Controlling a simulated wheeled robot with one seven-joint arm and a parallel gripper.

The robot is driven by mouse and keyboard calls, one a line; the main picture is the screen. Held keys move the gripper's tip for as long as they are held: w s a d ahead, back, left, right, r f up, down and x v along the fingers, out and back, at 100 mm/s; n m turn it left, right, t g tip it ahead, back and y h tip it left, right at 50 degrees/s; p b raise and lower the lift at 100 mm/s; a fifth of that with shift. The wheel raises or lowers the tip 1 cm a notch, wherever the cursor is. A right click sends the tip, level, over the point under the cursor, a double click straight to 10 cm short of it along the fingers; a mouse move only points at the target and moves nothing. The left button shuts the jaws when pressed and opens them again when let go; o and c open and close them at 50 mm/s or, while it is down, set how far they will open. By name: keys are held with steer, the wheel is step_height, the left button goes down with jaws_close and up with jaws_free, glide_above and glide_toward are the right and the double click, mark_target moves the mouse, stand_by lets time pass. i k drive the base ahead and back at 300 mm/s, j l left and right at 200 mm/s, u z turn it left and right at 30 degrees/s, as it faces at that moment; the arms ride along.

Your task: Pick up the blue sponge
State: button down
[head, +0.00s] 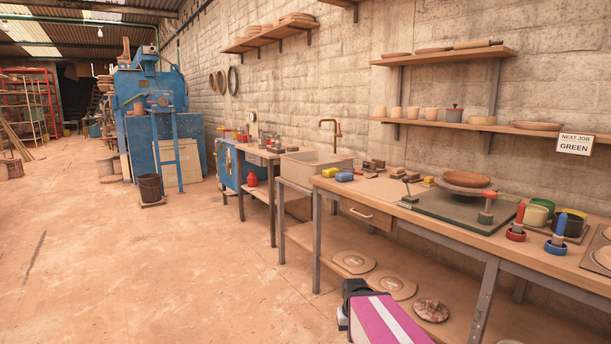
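The blue sponge (344,177) is a small flat block lying on the wooden workbench (404,219), near its far left end. A yellow sponge (330,172) lies just behind and to the left of it. I cannot make out my gripper in the head view, and nothing is seen touching the blue sponge.
A sink (316,165) stands beyond the bench's left end. A green-grey board (455,213) bears a round brown plate (465,180). Red-handled (518,218) and blue-handled (559,232) tools stand at right. Wall shelves hang above. Open floor (180,265) lies left.

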mark_target(345, 177)
steer(key=i+j+z, duration=0.2)
steer(key=z, duration=0.25)
steer(key=i+j+z, duration=0.15)
steer(key=z, duration=0.3)
steer(key=j, duration=0.1)
